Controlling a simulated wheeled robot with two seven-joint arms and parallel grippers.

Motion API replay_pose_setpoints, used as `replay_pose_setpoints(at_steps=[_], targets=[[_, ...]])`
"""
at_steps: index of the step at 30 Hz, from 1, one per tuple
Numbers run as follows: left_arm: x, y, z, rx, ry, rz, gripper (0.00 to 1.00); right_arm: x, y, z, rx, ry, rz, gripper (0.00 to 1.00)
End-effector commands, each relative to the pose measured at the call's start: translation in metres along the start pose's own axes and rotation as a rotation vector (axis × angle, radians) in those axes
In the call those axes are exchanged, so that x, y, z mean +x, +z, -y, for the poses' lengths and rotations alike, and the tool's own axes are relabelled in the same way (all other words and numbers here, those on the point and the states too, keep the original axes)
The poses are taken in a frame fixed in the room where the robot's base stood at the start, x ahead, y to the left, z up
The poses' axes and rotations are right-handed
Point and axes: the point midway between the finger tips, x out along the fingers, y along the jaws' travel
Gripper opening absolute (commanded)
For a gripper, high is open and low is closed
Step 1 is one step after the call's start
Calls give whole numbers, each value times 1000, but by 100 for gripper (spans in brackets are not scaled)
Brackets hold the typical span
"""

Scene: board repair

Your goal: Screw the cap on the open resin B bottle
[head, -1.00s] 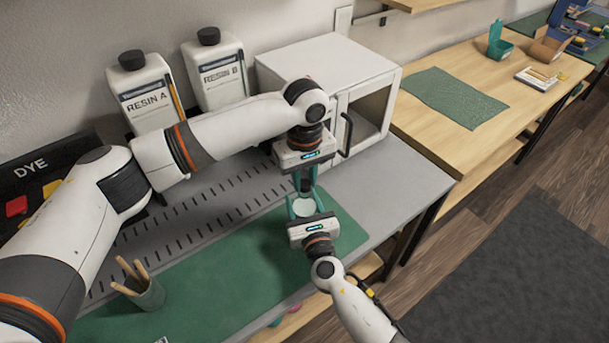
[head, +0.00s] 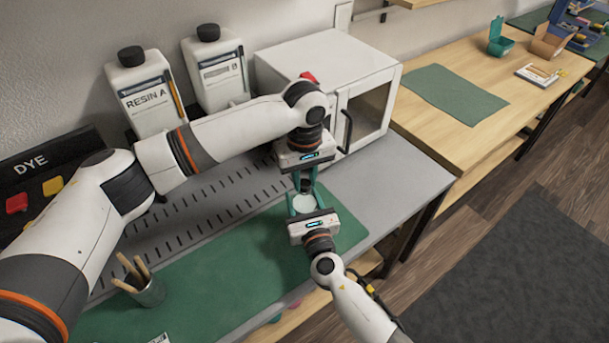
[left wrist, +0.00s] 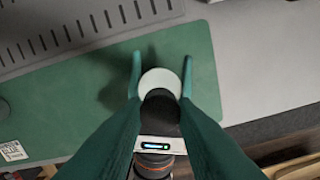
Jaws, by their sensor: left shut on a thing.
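My left gripper (head: 304,183) comes down from above, shut on a small black cap (left wrist: 160,112). In the left wrist view its teal fingers flank the cap at the bottom. The white round resin B bottle (head: 304,203) is seen from above and also shows in the left wrist view (left wrist: 160,80). My right gripper (head: 303,200) has teal fingers on both sides of it, seemingly touching. The cap appears just beside or over the bottle's edge in the views; whether they touch is hidden.
A green mat (head: 220,265) lies on the grey bench below. Capped white bottles, resin A (head: 145,100) and one beside it (head: 218,75), stand at the back. A white cabinet (head: 325,65) stands behind my left arm. A cup of sticks (head: 150,290) is front left.

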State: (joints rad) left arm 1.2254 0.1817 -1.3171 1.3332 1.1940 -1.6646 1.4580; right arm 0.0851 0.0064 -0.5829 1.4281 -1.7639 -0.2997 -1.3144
Motion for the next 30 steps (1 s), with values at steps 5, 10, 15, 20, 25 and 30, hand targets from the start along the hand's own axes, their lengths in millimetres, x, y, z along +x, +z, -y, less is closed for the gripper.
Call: replay_pose_setpoints(at_steps=[5,10,15,20,25,30], targets=[[0,0,0,308,-2,-1,5,0,0,0,0,0,0,0],[0,0,0,646,-1,-1,5,0,0,0,0,0,0,0],[1,0,0,987,-2,0,5,0,0,0,0,0,0,0],[0,0,0,1311,-2,0,5,0,0,0,0,0,0,0],[1,0,0,1656,-1,0,5,0,0,0,0,1,0,0],[1,0,0,2003,-1,0,5,0,0,0,0,1,1,0]])
